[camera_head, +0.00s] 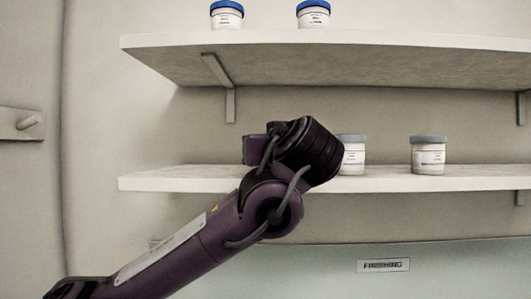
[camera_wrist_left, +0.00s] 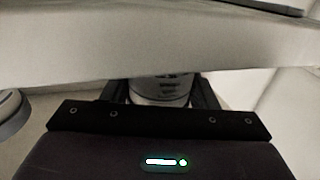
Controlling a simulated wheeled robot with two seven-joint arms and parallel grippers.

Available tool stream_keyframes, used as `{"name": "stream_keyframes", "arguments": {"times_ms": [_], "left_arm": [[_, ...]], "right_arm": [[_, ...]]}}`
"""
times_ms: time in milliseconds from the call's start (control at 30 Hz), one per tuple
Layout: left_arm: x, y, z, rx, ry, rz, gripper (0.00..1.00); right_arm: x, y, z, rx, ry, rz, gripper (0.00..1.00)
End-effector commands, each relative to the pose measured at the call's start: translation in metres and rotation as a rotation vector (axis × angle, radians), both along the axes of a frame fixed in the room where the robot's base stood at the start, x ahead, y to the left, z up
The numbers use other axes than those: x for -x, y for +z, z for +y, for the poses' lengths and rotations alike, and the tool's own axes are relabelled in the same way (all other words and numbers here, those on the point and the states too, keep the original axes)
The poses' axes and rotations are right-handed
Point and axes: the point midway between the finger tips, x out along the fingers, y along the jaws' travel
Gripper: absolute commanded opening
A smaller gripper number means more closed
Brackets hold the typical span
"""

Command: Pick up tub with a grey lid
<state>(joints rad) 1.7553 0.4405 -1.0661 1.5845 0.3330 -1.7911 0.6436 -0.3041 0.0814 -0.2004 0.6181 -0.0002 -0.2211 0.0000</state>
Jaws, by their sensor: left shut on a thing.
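My left gripper (camera_wrist_left: 161,98) shows in the left wrist view, its two dark fingers on either side of a pale tub (camera_wrist_left: 160,88) with a dark-printed label. The gripper is shut on this tub; its lid is hard to make out. In the head view my left wrist hides the fingers and the held tub. Two white tubs with grey lids stand on the lower shelf: one (camera_head: 354,156) partly behind my wrist, one (camera_head: 429,156) in clear view to the right. I cannot tell whether the first is the held one. My right gripper is not in view.
The lower shelf (camera_head: 480,180) has free room at right. The upper shelf (camera_head: 420,60) overhangs it and carries two blue-lidded tubs (camera_head: 227,16). In the left wrist view a pale slab (camera_wrist_left: 90,50) crosses close above the fingers, and a grey-rimmed round thing (camera_wrist_left: 12,112) stands at left.

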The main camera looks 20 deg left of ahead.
Motion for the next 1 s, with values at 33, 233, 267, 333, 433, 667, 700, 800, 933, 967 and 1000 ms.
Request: {"name": "stream_keyframes", "arguments": {"times_ms": [33,233,267,333,433,667,700,800,933,967,1000], "left_arm": [[0.0,0.002,0.0,0.0,-0.001,-0.001,0.21],[0.001,0.018,-0.001,0.001,-0.002,-0.004,0.21],[0.001,0.022,-0.001,0.002,-0.002,-0.004,0.21],[0.001,0.036,-0.001,0.002,-0.001,-0.005,0.21],[0.001,0.058,-0.001,0.002,-0.001,-0.005,0.21],[0.0,0.092,-0.001,0.001,0.0,-0.003,0.21],[0.0,0.095,-0.001,0.0,0.0,-0.002,0.21],[0.0,0.1,0.0,0.0,0.0,-0.002,0.21],[0.0,0.101,0.0,-0.002,0.0,-0.003,0.21],[0.0,0.101,0.0,-0.002,0.0,-0.003,0.21],[0.0,0.101,0.0,-0.002,0.0,-0.003,0.21]], "right_arm": [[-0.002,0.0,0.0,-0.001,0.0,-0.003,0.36],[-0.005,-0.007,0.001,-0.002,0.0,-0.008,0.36],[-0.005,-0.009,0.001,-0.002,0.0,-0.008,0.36],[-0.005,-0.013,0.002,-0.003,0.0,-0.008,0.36],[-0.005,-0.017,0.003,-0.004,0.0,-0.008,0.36],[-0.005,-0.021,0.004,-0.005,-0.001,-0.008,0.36],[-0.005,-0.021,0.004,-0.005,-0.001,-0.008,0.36],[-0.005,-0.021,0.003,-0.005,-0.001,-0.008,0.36],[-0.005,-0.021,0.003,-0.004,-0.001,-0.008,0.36],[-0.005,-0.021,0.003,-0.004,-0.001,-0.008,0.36],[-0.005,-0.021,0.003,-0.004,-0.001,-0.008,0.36]]}}
